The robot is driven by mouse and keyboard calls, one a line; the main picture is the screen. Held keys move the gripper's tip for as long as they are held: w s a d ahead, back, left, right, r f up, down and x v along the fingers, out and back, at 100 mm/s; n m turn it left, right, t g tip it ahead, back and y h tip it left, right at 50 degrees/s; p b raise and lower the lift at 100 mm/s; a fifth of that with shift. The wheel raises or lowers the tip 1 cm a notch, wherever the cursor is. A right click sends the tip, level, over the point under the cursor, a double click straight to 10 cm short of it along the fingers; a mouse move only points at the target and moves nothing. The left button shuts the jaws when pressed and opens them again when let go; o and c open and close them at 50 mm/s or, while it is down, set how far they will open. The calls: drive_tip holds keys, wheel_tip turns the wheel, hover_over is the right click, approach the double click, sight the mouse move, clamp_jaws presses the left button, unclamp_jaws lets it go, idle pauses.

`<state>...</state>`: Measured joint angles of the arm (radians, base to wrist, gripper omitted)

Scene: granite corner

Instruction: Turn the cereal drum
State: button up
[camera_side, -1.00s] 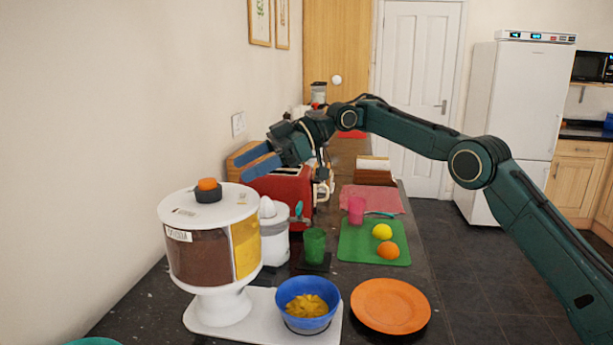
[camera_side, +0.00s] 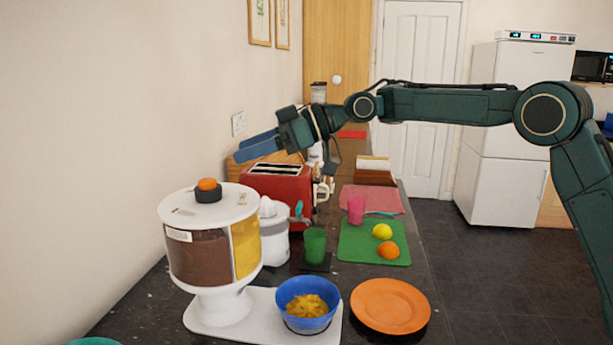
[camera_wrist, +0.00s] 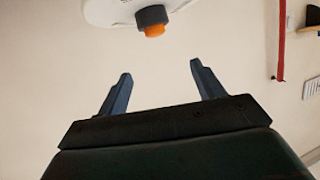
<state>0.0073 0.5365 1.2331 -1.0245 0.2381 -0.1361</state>
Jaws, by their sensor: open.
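The cereal drum (camera_side: 205,258) is a round dispenser with a white lid, brown and yellow sections and a white stand. On its lid is a dark knob with an orange top (camera_side: 208,189), also at the top of the wrist view (camera_wrist: 153,22). My gripper (camera_side: 256,147) is open and empty, in the air above and behind the drum, apart from it. Its two blue fingers also show in the wrist view (camera_wrist: 160,82). A blue bowl (camera_side: 307,321) with yellow cereal stands on the drum's white base (camera_side: 258,330).
A red toaster (camera_side: 278,187) and a white juicer (camera_side: 274,232) stand behind the drum. A green cup (camera_side: 314,246) is right of them. A green board (camera_side: 358,250) holds a lemon and an orange. An orange plate (camera_side: 390,305) lies front right. The wall is close on the left.

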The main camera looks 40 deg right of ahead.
drive_tip(key=s, duration=0.1)
drive_tip(key=m+t+h, duration=0.3)
approach(216, 188)
drive_tip(key=shift+w+v, duration=0.2)
drive_tip(key=shift+v, duration=1.7)
drive_tip(key=shift+d, duration=0.15)
drive_tip(key=shift+x, duration=6.9)
drive_tip(key=shift+s, duration=0.15)
drive_tip(key=shift+c, duration=0.2)
drive_tip(key=c, duration=1.3)
